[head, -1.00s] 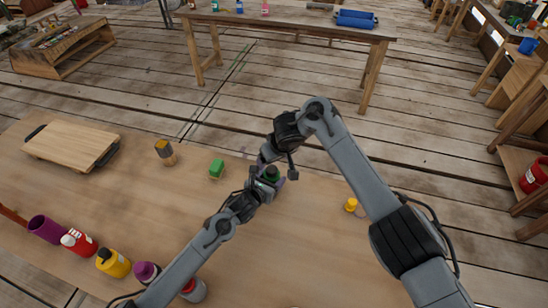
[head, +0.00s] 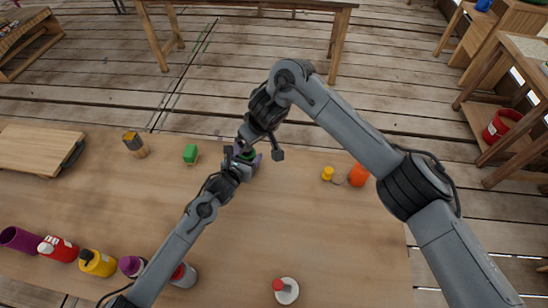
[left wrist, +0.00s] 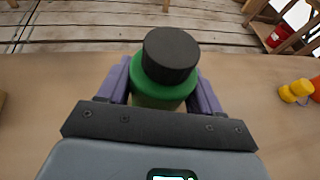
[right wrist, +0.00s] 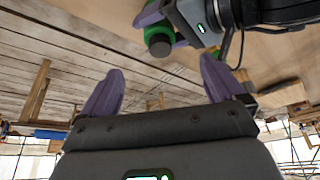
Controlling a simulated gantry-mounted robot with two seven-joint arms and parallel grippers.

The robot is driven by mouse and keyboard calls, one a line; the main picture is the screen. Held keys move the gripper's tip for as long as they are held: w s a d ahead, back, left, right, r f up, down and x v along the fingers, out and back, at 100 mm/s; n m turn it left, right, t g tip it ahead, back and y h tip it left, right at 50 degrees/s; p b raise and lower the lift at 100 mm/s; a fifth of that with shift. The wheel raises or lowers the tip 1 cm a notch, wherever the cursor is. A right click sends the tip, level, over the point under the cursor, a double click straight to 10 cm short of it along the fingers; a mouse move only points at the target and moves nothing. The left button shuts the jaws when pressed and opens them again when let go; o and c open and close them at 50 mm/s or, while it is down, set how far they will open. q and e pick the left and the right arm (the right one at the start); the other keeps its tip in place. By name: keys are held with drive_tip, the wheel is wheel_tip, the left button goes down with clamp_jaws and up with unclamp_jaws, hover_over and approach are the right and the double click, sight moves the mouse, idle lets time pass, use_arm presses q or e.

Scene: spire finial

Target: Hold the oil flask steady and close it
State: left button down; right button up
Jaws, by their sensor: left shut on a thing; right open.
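The oil flask has a green upper part (left wrist: 165,92) and a dark round cap or top (left wrist: 170,55) in the left wrist view. I cannot tell whether this cap is tight. My left gripper (head: 243,158) is shut around the flask, its purple fingers on either side of the green part. The flask stands over the far part of the table. My right gripper (right wrist: 162,72) is open and empty. In the right wrist view the flask's dark top (right wrist: 160,49) lies just beyond the gap between its fingers, apart from them. In the head view the right fingers are largely hidden.
A wooden board (head: 38,150) lies farther left. Several bottles line the front left. Yellow (head: 327,173) and orange (head: 358,175) items stand right.

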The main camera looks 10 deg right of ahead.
use_arm(q)
drive_tip(key=shift+a+f, duration=0.1)
use_arm(e)
drive_tip(key=s+d, duration=0.4)
drive_tip(key=s, duration=0.3)
drive_tip(key=shift+s+d+f, duration=0.2)
drive_tip(key=shift+s+d, duration=0.05)
use_arm(q)
drive_tip(key=shift+c, duration=0.5)
unclamp_jaws()
drive_tip(key=shift+s, duration=0.1)
drive_tip(key=shift+s+a+r+p, duration=0.3)
drive_tip(key=shift+s+r, duration=0.1)
drive_tip(key=shift+s, duration=0.05)
drive_tip(key=p+v, duration=0.1)
drive_tip(key=v, duration=0.8)
drive_tip(key=shift+s+p, duration=0.25)
drive_tip(key=shift+p, duration=0.05)
use_arm(e)
wheel_tip(320, 180, up, 2)
drive_tip(key=shift+r, duration=0.1)
use_arm(q)
drive_tip(key=shift+a+f, duration=0.1)
